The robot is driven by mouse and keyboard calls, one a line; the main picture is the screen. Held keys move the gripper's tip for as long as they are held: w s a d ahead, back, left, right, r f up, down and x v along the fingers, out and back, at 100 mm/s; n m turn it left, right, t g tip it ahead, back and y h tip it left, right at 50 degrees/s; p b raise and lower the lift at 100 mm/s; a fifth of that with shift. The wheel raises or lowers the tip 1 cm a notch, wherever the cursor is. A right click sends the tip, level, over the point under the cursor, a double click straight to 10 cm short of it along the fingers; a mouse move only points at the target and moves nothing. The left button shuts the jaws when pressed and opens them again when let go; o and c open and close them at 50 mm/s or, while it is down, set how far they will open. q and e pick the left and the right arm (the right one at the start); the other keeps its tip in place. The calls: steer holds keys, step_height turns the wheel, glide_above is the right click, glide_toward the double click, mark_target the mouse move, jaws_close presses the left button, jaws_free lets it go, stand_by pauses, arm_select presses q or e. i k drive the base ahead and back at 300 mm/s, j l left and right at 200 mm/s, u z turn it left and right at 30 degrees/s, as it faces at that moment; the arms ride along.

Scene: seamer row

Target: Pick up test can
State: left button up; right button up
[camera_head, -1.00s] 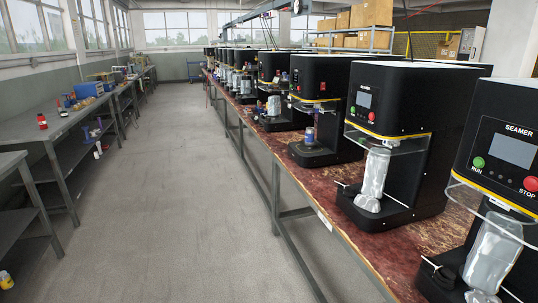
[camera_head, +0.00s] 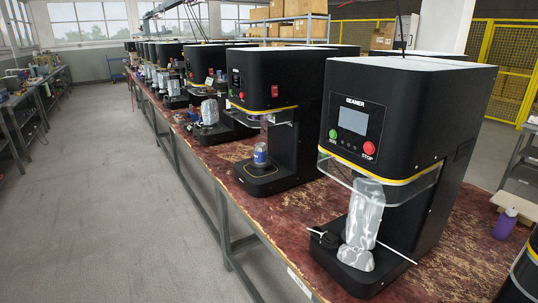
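A small can with a blue and white label (camera_head: 260,155) stands upright on the round base plate of the second seamer from the front (camera_head: 290,85). I cannot tell whether it is the test can. The nearest seamer (camera_head: 430,110) has a screen, a green RUN button and a red STOP button. A silver wrapped, tall object (camera_head: 364,215) stands under its clear guard. Neither of my grippers is in view.
The seamers stand in a row on a long worn red-brown workbench (camera_head: 215,160). A purple bottle (camera_head: 505,224) stands at the right. Grey benches (camera_head: 20,125) line the left wall. The grey floor aisle (camera_head: 95,200) between is clear. A yellow mesh fence (camera_head: 500,65) is at the back right.

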mark_target(260, 149)
steer(key=i+j+z, duration=0.1)
steer(key=z, duration=0.3)
steer(key=i+j+z, duration=0.15)
steer(key=z, duration=0.25)
steer(key=i+j+z, duration=0.1)
steer(key=z, duration=0.3)
steer(key=j, duration=0.1)
